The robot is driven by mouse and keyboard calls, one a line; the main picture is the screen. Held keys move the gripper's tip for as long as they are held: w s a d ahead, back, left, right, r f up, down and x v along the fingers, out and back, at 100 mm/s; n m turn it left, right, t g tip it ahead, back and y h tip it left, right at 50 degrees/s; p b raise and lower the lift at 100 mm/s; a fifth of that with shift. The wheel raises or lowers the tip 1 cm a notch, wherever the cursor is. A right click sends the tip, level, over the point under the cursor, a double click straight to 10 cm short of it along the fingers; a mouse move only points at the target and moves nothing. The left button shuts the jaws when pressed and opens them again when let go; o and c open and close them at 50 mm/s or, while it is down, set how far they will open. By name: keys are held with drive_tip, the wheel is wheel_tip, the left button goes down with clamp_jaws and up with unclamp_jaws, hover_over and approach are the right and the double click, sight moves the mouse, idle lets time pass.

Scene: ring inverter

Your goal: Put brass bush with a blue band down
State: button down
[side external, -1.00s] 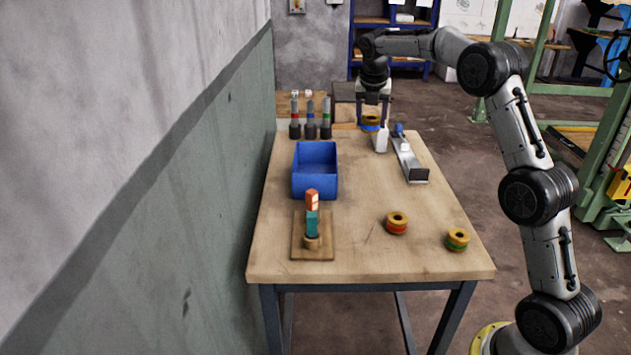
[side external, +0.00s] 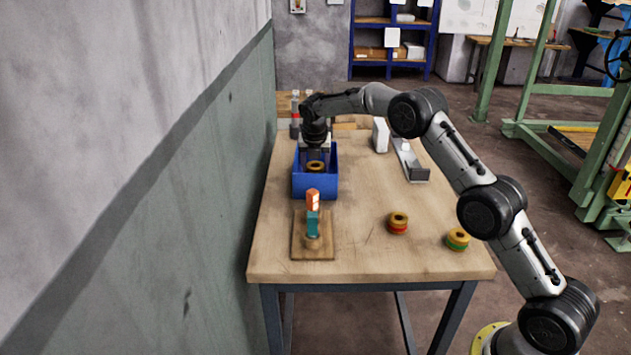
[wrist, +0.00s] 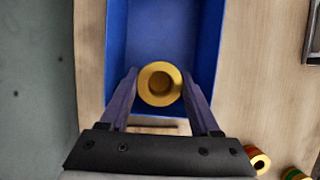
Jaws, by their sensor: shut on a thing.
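The brass bush (side external: 316,166) is between the fingers of my gripper (side external: 315,160), which is shut on it. In the side view it is at the mouth of the blue bin (side external: 315,187). In the wrist view the bush (wrist: 160,84) shows its round brass top and dark bore between the two fingertips (wrist: 160,88), with the blue bin (wrist: 215,45) around and beyond it. Its blue band is hidden in both current views. I cannot tell whether the bush touches the bin floor.
A red-banded bush (side external: 398,222) and a green-banded bush (side external: 457,239) stand at the table's front right. A wooden stand with a teal and orange piece (side external: 312,215) is in front of the bin. A white bottle (side external: 380,135) and a grey tray (side external: 411,160) are at the back right.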

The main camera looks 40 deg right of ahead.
drive_tip(key=shift+f, duration=2.45)
drive_tip(key=shift+f, duration=0.15)
drive_tip(key=shift+c, duration=0.6)
unclamp_jaws()
drive_tip(key=shift+f, duration=0.15)
